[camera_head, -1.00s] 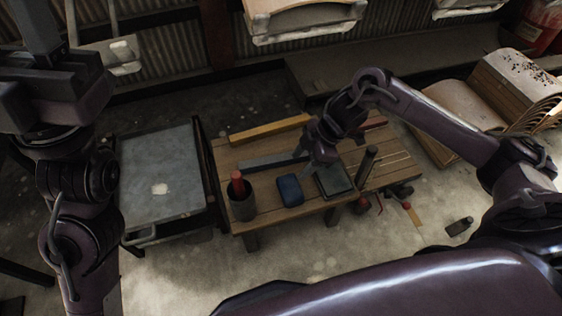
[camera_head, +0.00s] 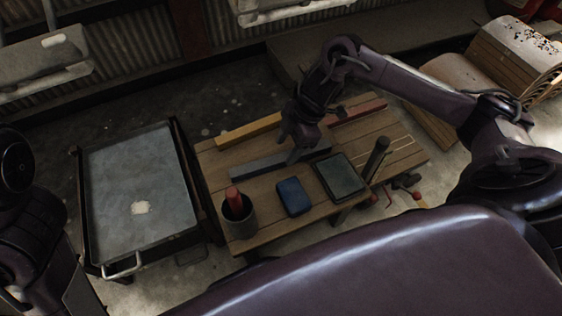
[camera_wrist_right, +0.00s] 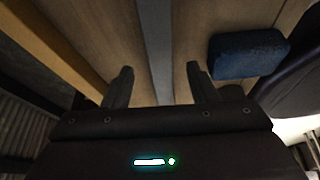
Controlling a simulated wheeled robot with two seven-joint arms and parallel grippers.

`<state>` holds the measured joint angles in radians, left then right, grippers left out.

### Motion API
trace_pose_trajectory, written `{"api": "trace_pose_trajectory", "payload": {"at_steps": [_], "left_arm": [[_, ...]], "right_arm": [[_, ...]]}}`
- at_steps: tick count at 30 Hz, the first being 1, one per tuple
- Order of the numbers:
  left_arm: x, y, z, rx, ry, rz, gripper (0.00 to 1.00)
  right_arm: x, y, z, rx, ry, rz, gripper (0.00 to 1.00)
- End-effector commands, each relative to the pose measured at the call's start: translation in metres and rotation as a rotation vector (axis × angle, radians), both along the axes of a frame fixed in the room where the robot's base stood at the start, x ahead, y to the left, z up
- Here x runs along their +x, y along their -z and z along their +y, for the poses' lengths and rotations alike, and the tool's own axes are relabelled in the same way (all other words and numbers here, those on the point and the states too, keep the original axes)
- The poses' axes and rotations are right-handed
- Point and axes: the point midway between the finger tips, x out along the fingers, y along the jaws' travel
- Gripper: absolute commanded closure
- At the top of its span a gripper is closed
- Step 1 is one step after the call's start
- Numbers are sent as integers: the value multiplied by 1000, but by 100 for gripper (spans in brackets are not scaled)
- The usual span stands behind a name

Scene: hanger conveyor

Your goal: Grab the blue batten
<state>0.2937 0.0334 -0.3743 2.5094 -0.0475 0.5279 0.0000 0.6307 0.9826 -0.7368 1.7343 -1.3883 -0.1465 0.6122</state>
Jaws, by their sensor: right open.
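The blue batten (camera_head: 254,168), a long grey-blue bar, lies flat on the wooden bench top between the yellow batten and the blue block. My right gripper (camera_head: 293,154) is over its middle and hides part of it. In the right wrist view the batten (camera_wrist_right: 157,35) runs lengthwise between the two open fingers (camera_wrist_right: 158,72), with a gap on each side. Nothing is in the fingers' grip. My left gripper is out of view; only parts of my left arm show at the left edge.
A yellow batten (camera_head: 248,131) and a red batten (camera_head: 360,111) lie behind on the bench (camera_head: 215,165). A blue block (camera_head: 293,197), a dark tray (camera_head: 341,177) and a cup (camera_head: 240,219) with a red-topped item stand in front. A metal cart (camera_head: 140,180) is at the left.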

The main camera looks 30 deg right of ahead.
Motion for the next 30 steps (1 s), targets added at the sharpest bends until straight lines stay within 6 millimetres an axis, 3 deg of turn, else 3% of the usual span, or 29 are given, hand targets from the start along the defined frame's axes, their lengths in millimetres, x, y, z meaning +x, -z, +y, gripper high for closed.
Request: {"api": "trace_pose_trajectory", "payload": {"at_steps": [1,6,15,27,30], "left_arm": [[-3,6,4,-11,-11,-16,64],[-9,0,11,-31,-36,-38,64],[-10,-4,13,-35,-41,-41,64],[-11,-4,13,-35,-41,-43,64],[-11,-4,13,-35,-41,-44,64]], "right_arm": [[-1,15,2,0,-1,1,47],[0,31,10,0,0,0,47],[1,31,11,0,0,0,47],[0,31,11,0,1,0,98],[1,31,11,0,0,-1,99]]}}
